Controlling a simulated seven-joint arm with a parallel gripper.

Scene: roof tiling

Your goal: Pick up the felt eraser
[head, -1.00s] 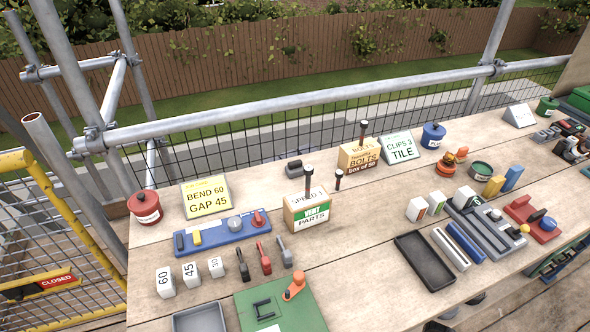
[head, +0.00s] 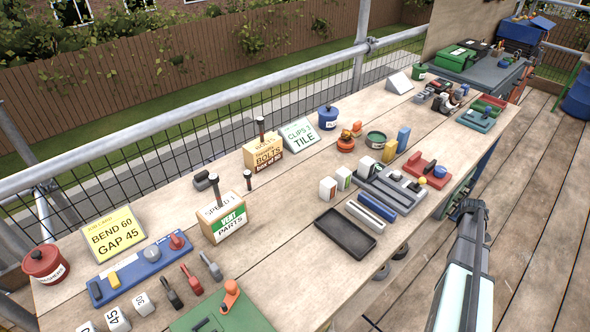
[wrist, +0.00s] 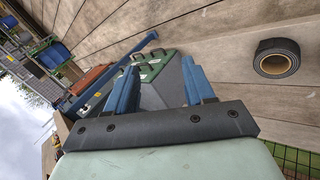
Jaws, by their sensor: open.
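A small dark grey block (head: 203,180) lies at the back of the bench, behind the VENT PARTS box; it may be the felt eraser, but it is too small to tell. My gripper (head: 472,208) is off the bench's front right side, far from that block. In the wrist view my gripper (wrist: 160,85) shows two blue fingers spread apart with nothing between them. The block does not show in the wrist view.
A black tray (head: 345,234) lies near the front edge. Yellow sign (head: 113,234) and red pot (head: 46,263) stand left. A dark tape roll (wrist: 277,58) shows in the wrist view.

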